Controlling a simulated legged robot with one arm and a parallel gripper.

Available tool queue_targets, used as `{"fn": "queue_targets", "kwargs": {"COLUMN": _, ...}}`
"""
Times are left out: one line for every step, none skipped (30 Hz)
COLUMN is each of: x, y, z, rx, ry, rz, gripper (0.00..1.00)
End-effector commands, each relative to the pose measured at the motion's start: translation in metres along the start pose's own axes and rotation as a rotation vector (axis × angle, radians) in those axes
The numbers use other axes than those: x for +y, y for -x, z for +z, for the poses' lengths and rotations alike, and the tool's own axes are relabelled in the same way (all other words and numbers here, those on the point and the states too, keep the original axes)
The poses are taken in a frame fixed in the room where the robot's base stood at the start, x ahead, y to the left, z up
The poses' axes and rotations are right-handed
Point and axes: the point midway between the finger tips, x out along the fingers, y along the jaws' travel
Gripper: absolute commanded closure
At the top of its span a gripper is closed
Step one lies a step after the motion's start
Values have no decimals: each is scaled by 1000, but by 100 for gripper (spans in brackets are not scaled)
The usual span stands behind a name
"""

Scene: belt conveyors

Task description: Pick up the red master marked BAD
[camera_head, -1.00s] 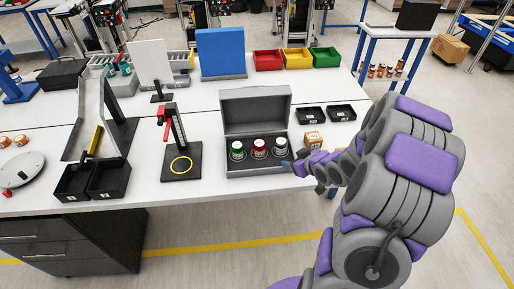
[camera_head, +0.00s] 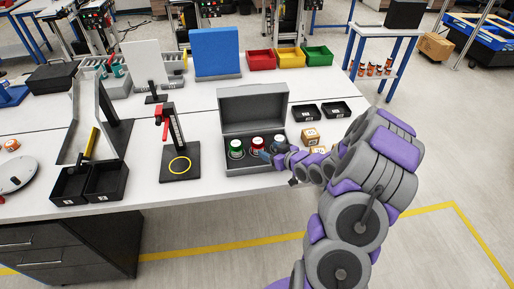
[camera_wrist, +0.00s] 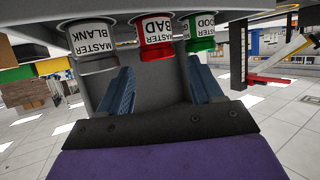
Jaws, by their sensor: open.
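The red master (camera_head: 257,149) stands in the open grey case (camera_head: 257,112), between the green master (camera_head: 236,150) and the white-topped master (camera_head: 279,139). In the wrist view, which looks upside down, the red master (camera_wrist: 156,38) shows its "MASTER BAD" label. "MASTER BLANK" (camera_wrist: 92,40) is on its left and the green "GOOD" master (camera_wrist: 199,35) on its right. My gripper (camera_head: 268,156) reaches in over the case's right front, close to the red master. In the wrist view my gripper (camera_wrist: 161,88) is open, its blue fingers apart, with the red master lined up between them and ungripped.
A stand with a yellow ring (camera_head: 180,165) is left of the case. Two black trays (camera_head: 322,111) and small orange-and-white boxes (camera_head: 310,135) lie to the right. Black bins (camera_head: 88,183) sit at the front left. The table's front edge is close below the case.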

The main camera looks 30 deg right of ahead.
Motion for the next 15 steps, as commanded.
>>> {"fn": "queue_targets", "kwargs": {"x": 1, "y": -9, "z": 2, "rx": 1, "ry": 0, "rz": 0, "gripper": 35}}
{"fn": "queue_targets", "kwargs": {"x": 2, "y": -13, "z": 2, "rx": 1, "ry": 0, "rz": -1, "gripper": 35}}
{"fn": "queue_targets", "kwargs": {"x": 4, "y": -17, "z": 3, "rx": 1, "ry": -2, "rz": -2, "gripper": 35}}
{"fn": "queue_targets", "kwargs": {"x": 4, "y": -20, "z": 3, "rx": 1, "ry": -3, "rz": -2, "gripper": 35}}
{"fn": "queue_targets", "kwargs": {"x": 4, "y": -22, "z": 3, "rx": 1, "ry": -4, "rz": -2, "gripper": 35}}
{"fn": "queue_targets", "kwargs": {"x": 5, "y": -25, "z": 3, "rx": 1, "ry": -5, "rz": -2, "gripper": 35}}
{"fn": "queue_targets", "kwargs": {"x": 6, "y": -26, "z": 3, "rx": 1, "ry": -5, "rz": -2, "gripper": 35}}
{"fn": "queue_targets", "kwargs": {"x": 6, "y": -27, "z": 3, "rx": 1, "ry": -5, "rz": -2, "gripper": 35}}
{"fn": "queue_targets", "kwargs": {"x": 7, "y": -28, "z": 3, "rx": 1, "ry": -5, "rz": -1, "gripper": 35}}
{"fn": "queue_targets", "kwargs": {"x": 7, "y": -29, "z": 3, "rx": 1, "ry": -5, "rz": -1, "gripper": 35}}
{"fn": "queue_targets", "kwargs": {"x": 6, "y": -31, "z": 2, "rx": 1, "ry": -4, "rz": -1, "gripper": 35}}
{"fn": "queue_targets", "kwargs": {"x": 5, "y": -34, "z": 2, "rx": 1, "ry": -3, "rz": -1, "gripper": 35}}
{"fn": "queue_targets", "kwargs": {"x": 5, "y": -37, "z": 2, "rx": 1, "ry": -3, "rz": -1, "gripper": 35}}
{"fn": "queue_targets", "kwargs": {"x": 4, "y": -40, "z": 2, "rx": 1, "ry": -2, "rz": 0, "gripper": 35}}
{"fn": "queue_targets", "kwargs": {"x": 4, "y": -45, "z": 1, "rx": 1, "ry": -1, "rz": 0, "gripper": 35}}
